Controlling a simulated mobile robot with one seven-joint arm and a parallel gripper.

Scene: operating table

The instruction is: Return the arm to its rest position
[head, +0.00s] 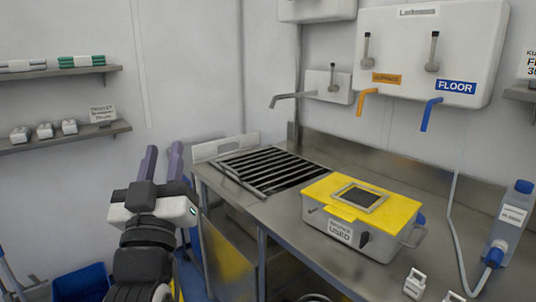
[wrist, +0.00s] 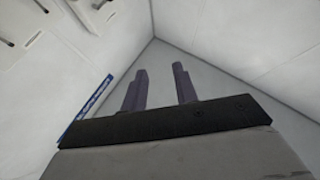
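My gripper (head: 162,163) is at the lower left in the head view, left of the steel counter's near end. Its two purple-grey fingers point up and stand apart with nothing between them. In the wrist view my gripper (wrist: 159,88) also shows open and empty, with the white walls and ceiling corner behind it. It touches nothing that I can see. The lower part of my arm is cut off by the bottom edge of the head view.
The steel counter (head: 235,190) holds a slatted rack (head: 270,170), a yellow-topped box labelled "USED" (head: 402,212) and a bottle (head: 512,215). Wall shelves (head: 70,137) hang at the left. A blue bin (head: 82,282) is on the floor. Wall dispensers (head: 470,45) hang above the counter.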

